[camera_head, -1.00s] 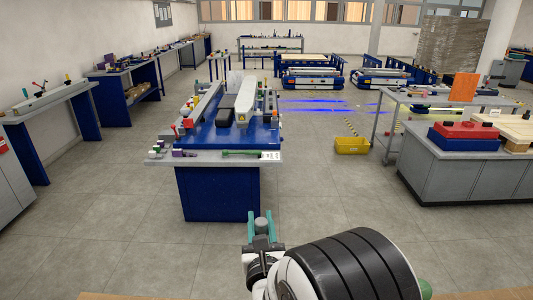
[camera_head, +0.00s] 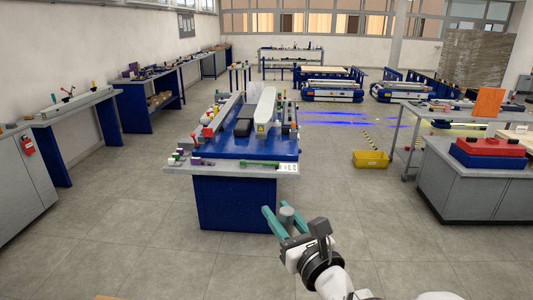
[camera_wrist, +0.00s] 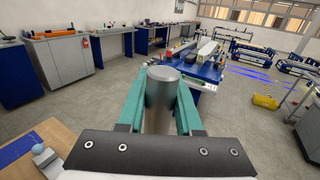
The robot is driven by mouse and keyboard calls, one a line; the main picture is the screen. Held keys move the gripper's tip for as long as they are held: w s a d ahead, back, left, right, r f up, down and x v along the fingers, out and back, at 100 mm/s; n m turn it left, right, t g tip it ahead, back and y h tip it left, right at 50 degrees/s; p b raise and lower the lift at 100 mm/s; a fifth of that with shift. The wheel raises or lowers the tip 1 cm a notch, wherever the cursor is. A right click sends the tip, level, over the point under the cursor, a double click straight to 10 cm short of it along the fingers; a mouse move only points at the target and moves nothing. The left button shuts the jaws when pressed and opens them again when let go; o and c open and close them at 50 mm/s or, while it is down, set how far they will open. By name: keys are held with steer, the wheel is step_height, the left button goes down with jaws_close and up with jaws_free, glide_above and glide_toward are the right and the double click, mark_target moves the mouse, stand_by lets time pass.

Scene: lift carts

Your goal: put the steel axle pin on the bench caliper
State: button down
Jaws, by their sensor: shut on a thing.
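My gripper (camera_head: 280,211) is shut on the steel axle pin (camera_head: 287,215), a plain grey cylinder. In the wrist view the pin (camera_wrist: 162,98) stands upright between the two green fingers of my gripper (camera_wrist: 162,88). The grip is in the air, in front of the blue workbench (camera_head: 235,205) and apart from it. A green tool with a pale end (camera_head: 260,164) lies on the bench's grey front ledge. It is too small to tell whether it is the bench caliper.
Small purple and white items (camera_head: 197,161) sit on the ledge's left part. A yellow bin (camera_head: 371,160) stands on the floor to the right. A grey cabinet with a red case (camera_head: 490,151) is at the far right.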

steer(key=shift+n+g+y, duration=0.4)
steer(key=shift+n+y, duration=0.1)
steer(key=s+a+f, duration=0.2)
steer(key=a+f, duration=0.7)
steer(key=s+a+f, duration=0.3)
steer(key=a+f, duration=0.6)
steer(key=f, duration=0.1)
steer(key=s+a+f, duration=0.2)
steer(key=a+f, duration=0.7)
steer(key=f, duration=0.1)
steer(key=shift+s+a, duration=0.2)
steer(key=shift+s, duration=0.05)
steer(key=shift+f, duration=0.2)
steer(key=shift+f, duration=0.4)
steer(key=c, duration=0.6)
jaws_free()
steer(key=shift+f, duration=0.1)
steer(key=shift+d, duration=0.1)
